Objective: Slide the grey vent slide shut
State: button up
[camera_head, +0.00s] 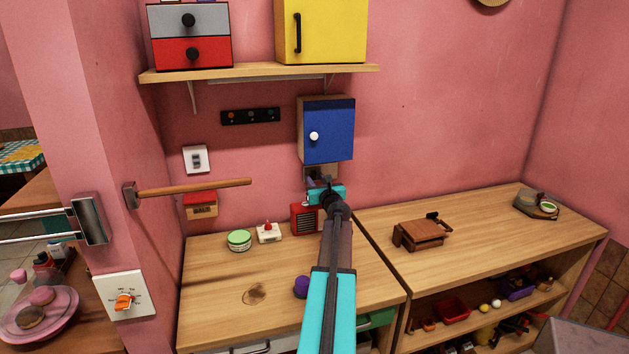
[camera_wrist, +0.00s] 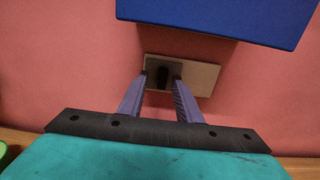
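The vent is a small pale plate (camera_wrist: 205,78) on the pink wall, just below the blue cabinet (camera_wrist: 225,15). A darker grey slide (camera_wrist: 152,64) covers the plate's left part and carries a black knob (camera_wrist: 162,77). In the wrist view my gripper (camera_wrist: 161,80) has its two purple fingers apart, one on each side of the knob, with a gap visible. I cannot tell whether the fingertips reach the knob's depth. In the head view my gripper (camera_head: 318,181) is in front of the vent and hides most of it.
The blue cabinet (camera_head: 327,130) juts out just above my gripper. A red radio-like box (camera_head: 303,219), a white box with a red button (camera_head: 268,232) and a green tin (camera_head: 239,240) stand on the counter below.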

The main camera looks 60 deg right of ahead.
jog(key=b+v, duration=0.2)
jog(key=v, duration=1.1)
jog(key=shift+w, duration=0.1)
dwell(0.8)
